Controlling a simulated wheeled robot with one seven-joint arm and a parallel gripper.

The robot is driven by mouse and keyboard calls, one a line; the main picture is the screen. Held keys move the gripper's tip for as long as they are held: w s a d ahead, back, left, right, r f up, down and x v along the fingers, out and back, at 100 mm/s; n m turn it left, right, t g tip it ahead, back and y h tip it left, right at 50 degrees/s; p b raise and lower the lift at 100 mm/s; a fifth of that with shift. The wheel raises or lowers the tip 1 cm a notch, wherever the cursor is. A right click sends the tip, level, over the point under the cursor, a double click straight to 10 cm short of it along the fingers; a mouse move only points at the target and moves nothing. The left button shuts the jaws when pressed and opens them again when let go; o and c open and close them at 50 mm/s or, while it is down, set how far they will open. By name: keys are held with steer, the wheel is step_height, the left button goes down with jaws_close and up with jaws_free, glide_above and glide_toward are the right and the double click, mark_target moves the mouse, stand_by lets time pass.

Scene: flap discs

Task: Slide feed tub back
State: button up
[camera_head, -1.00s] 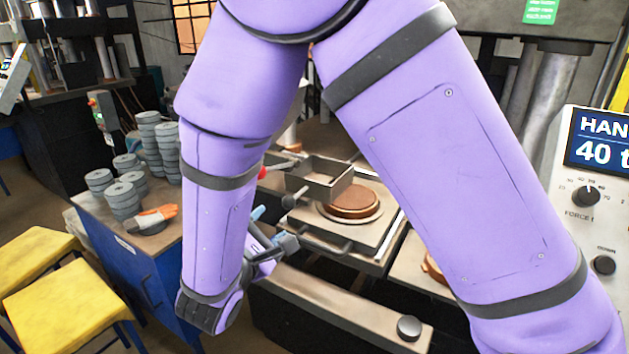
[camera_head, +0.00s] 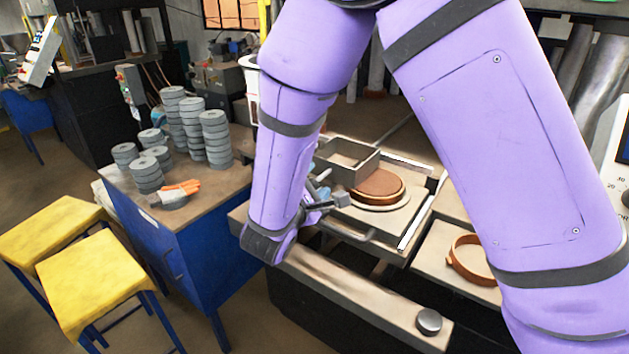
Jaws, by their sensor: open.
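The feed tub, a grey open-topped rectangular box (camera_head: 368,162), sits on the press's slide plate behind and left of a round brown disc (camera_head: 377,184). My arm covers its left side. My gripper (camera_head: 328,192) is open, low and in front of the tub, left of the brown disc. It has blue and dark grey parts, and its fingers are small and partly hidden by my wrist. I cannot tell whether it touches the tub or its handle.
A blue cabinet (camera_head: 185,245) at left carries several stacks of grey discs (camera_head: 215,140) and an orange glove (camera_head: 180,190). Yellow stools (camera_head: 95,280) stand at front left. A copper ring (camera_head: 468,260) lies on the right plate. A bar with a round knob (camera_head: 428,321) runs along the front.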

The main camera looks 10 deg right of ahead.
steer(key=shift+w+d, duration=0.2)
steer(key=shift+w, duration=0.05)
jaws_close()
steer(key=w+a, duration=1.1)
steer(key=a, duration=0.1)
steer(key=shift+w, duration=0.4)
steer(key=shift+r, duration=0.1)
jaws_free()
steer(key=shift+w+a, duration=0.1)
steer(key=shift+a, duration=0.05)
